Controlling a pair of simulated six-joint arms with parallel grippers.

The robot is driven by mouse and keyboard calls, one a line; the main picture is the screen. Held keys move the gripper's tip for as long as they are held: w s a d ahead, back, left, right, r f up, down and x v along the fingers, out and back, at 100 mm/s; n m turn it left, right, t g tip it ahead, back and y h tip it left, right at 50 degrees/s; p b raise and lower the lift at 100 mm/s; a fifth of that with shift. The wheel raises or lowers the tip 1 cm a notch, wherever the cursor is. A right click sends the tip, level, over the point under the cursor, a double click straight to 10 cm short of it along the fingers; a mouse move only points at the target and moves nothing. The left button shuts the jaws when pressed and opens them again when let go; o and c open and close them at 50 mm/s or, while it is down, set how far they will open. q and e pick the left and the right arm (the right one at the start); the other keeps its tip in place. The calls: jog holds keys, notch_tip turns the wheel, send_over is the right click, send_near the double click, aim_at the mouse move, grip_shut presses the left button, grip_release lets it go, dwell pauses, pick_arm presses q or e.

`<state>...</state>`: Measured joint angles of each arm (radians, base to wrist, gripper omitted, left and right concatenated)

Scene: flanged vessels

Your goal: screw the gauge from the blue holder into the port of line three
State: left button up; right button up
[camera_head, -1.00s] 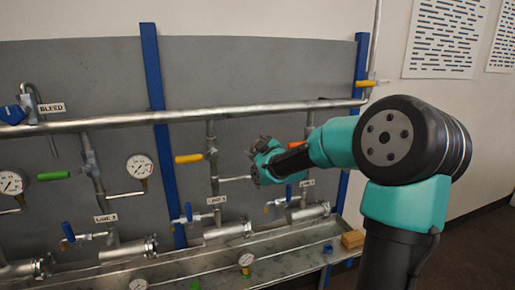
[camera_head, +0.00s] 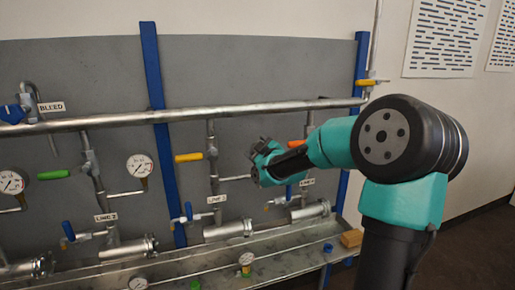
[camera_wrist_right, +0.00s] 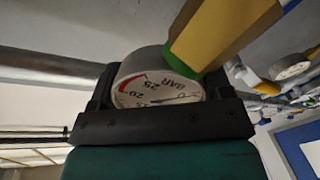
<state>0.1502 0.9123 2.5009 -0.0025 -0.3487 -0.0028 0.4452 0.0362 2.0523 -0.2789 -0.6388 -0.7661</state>
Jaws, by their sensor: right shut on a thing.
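My right gripper (camera_head: 262,165) is in front of the grey panel, close to the free end of line three's short side pipe (camera_head: 236,178). In the right wrist view it is shut on a round gauge (camera_wrist_right: 158,97) with a white dial marked BAR. A brass stem (camera_wrist_right: 225,35) with a green band at its base reaches up and right from the gauge. In the head view the gauge is hard to make out at the gripper, and I cannot tell whether it touches the pipe. A small blue holder (camera_head: 328,248) on the tray looks empty. My left gripper is not in view.
A long horizontal pipe (camera_head: 190,116) runs above the gripper. Beside it is an orange valve handle (camera_head: 189,157). A mounted gauge (camera_head: 139,166) is further left.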

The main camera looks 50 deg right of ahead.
jog(key=shift+f, duration=0.6)
jog(key=shift+m+h, duration=0.3)
